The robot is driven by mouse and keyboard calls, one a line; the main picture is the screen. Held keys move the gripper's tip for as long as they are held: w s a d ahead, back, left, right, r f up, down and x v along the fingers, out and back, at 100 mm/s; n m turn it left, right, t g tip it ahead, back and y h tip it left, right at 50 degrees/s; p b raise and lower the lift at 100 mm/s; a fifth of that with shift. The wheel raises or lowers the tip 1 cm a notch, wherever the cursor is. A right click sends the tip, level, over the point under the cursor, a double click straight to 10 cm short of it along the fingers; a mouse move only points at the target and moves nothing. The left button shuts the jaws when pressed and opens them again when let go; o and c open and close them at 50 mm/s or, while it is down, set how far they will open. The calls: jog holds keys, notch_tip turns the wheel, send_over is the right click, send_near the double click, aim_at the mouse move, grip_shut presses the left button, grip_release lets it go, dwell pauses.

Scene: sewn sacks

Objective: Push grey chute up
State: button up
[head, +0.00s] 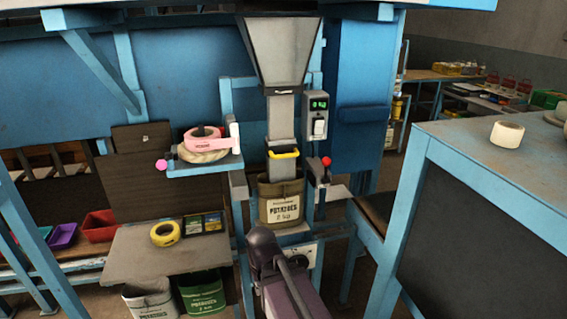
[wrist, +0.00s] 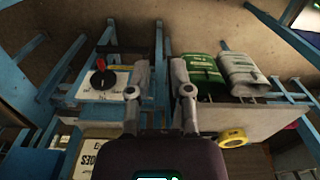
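The grey chute (head: 281,120) hangs upright below a flared grey hopper (head: 280,50) in the head view. A yellow band (head: 284,154) crosses its lower part. Its lower end meets the mouth of a brown potato sack (head: 281,205); I cannot tell how far it reaches inside. My arm is in front of and below this sack in the head view, with the fingertips not clear there. In the wrist view my gripper (wrist: 160,65) has its two fingers apart with nothing between them. Part of the sack (wrist: 92,155) shows at lower left there; the chute is not clear.
A red-ball lever (head: 326,161) and a scale display (head: 318,103) stand right of the chute. A blue shelf (head: 206,168) with tape rolls is at left. A low board (head: 150,250) holds yellow tape (head: 165,234). A green sack (head: 202,291) hangs below. A blue-framed table (head: 480,150) stands right.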

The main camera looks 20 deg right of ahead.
jog(key=shift+o, duration=0.6)
jog(key=shift+w+r, duration=0.2)
jog(key=shift+w, duration=0.05)
jog(key=m+t+y+p, duration=0.4)
jog(key=m+t+p, duration=0.7)
jog(key=m+t, duration=0.45)
send_near(287, 156)
jog(key=f+v, duration=0.1)
jog(key=v, duration=0.2)
jog(key=shift+d+r, duration=0.25)
jog(key=shift+r, duration=0.35)
jog(key=shift+w, duration=0.1)
jog(key=b+x, duration=0.2)
jog(key=x, duration=1.1)
jog(key=shift+w+a+f, duration=0.25)
